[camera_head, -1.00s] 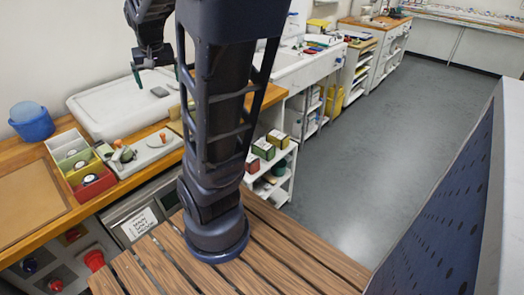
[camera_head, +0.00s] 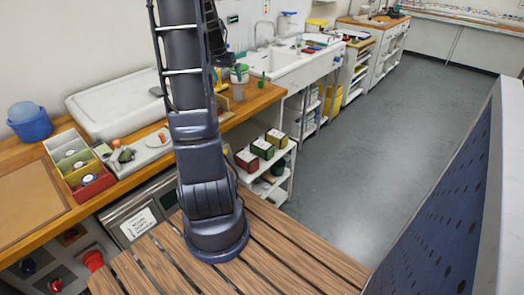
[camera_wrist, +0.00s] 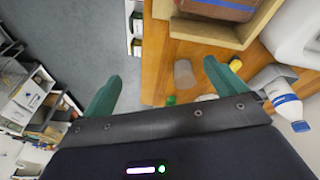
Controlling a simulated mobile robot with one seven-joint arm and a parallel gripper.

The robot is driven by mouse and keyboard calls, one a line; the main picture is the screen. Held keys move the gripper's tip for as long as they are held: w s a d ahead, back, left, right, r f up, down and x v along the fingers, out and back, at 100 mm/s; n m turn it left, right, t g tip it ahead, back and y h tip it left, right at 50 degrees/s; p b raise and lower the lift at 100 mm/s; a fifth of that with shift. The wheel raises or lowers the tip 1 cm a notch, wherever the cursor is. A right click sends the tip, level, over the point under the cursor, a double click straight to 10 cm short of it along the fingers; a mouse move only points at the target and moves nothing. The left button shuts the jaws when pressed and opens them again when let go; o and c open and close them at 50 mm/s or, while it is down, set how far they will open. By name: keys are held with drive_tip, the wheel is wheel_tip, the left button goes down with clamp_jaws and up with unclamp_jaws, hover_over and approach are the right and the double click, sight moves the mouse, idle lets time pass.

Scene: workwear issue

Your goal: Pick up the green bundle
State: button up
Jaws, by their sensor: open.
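I cannot single out the green bundle with certainty.
In the wrist view, a grey cylinder (camera_wrist: 184,74), a white bottle with a blue label (camera_wrist: 283,100) and a wooden box (camera_wrist: 205,32) are on the bench near the right finger. The floor (camera_head: 370,130) is clear.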

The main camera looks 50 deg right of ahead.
drive_tip(key=s+d+f+m+g, duration=0.2)
drive_tip(key=s+d+f+m, duration=0.2)
drive_tip(key=s+d+f, duration=0.8)
drive_tip(key=s+d+f+m+g, duration=0.2)
drive_tip(key=s+d+f+m, duration=0.2)
drive_tip(key=s+d+f, duration=0.85)
drive_tip(key=m+t+y, duration=0.3)
drive_tip(key=m+t, duration=0.3)
drive_tip(key=m, duration=0.8)
approach(262, 144)
drive_tip(key=f, duration=0.4)
drive_tip(key=w+f, duration=0.1)
drive_tip(key=f, duration=0.1)
drive_tip(key=shift+w+f, duration=0.2)
drive_tip(key=shift+f, duration=1)
drive_tip(key=shift+w+f, duration=0.15)
drive_tip(key=shift+f, duration=1.05)
